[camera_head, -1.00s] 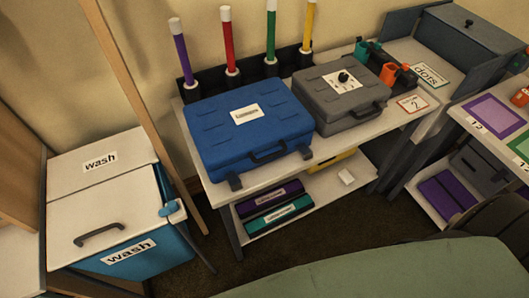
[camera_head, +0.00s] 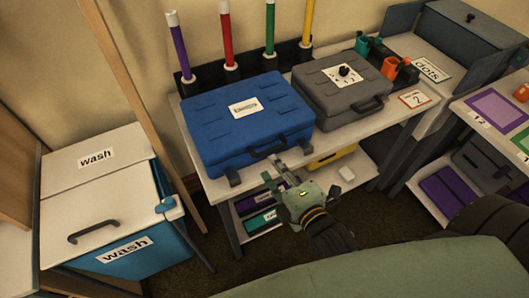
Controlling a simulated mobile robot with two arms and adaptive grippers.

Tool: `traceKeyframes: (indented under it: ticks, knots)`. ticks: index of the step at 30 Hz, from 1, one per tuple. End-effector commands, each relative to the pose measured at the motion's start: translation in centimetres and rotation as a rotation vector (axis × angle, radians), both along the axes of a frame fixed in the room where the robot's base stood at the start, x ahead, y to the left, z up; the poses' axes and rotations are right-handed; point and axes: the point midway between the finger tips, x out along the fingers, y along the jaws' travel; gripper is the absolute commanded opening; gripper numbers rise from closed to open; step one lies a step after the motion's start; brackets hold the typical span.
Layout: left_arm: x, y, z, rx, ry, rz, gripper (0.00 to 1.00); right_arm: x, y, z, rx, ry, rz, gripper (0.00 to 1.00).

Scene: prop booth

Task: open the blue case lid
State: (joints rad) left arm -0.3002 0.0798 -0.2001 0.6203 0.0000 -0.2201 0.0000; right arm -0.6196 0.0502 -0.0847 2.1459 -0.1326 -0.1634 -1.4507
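The blue case (camera_head: 220,125) sits closed on the white table, with a white label on its lid. Its dark handle (camera_head: 268,152) and two dark latches, one at the left (camera_head: 233,176), are on the front side. My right gripper (camera_head: 272,174) is in front of the case, just below the handle in the picture. Its two fingers point toward the case front and look apart, with nothing between them. I cannot tell whether a fingertip touches the case. My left gripper is out of view.
A grey case (camera_head: 335,105) stands close to the right of the blue case. Colored tubes (camera_head: 228,40) stand in a dark rack behind. A wash bin (camera_head: 100,185) is at the left. The lower shelf holds purple and teal boxes (camera_head: 258,222), partly hidden by my gripper.

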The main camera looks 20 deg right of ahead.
Motion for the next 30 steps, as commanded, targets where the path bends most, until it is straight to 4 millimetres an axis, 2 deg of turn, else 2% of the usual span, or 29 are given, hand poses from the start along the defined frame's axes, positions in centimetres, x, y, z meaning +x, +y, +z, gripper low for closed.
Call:
traceKeyframes:
  ticks: [9, 15, 25, 30]
  knots:
    - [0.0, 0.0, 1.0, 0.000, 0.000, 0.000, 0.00, 4.8, 0.4, -0.8, 0.004, -0.001, -0.001, 0.29]
    - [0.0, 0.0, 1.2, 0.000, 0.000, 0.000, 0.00, 6.8, 0.5, -1.4, 0.004, 0.000, -0.001, 0.29]
    - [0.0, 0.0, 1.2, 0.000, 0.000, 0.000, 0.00, 7.1, 0.6, -1.6, 0.004, 0.002, 0.000, 0.29]
    - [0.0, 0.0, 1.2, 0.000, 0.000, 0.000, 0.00, 7.1, 0.6, -1.6, 0.004, 0.002, 0.000, 0.15]
